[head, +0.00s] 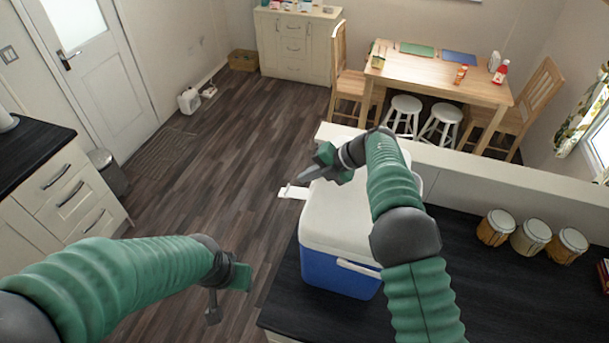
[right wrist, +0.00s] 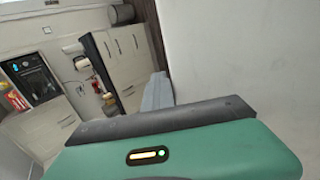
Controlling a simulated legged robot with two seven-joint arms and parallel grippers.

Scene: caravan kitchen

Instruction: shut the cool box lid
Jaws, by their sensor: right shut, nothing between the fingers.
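The cool box (head: 335,272) has a blue body and stands on the dark worktop. Its white lid (head: 340,222) lies over the top; I cannot tell whether a gap is left under it. A white tab (head: 292,192) sticks out at the lid's left side. My right gripper (head: 302,178) is shut and empty, over the lid's left part near the tab; contact is unclear. In the right wrist view its grey fingers (right wrist: 158,92) are beside a large pale surface, perhaps the lid. My left gripper (head: 213,309) hangs left of the box, apart from it; its finger opening is unclear.
A low pale partition (head: 480,185) runs behind the box. A dining table (head: 440,75) with chairs and stools stands beyond. Drawers (head: 70,195) stand at the left. The wooden floor (head: 190,190) between is clear.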

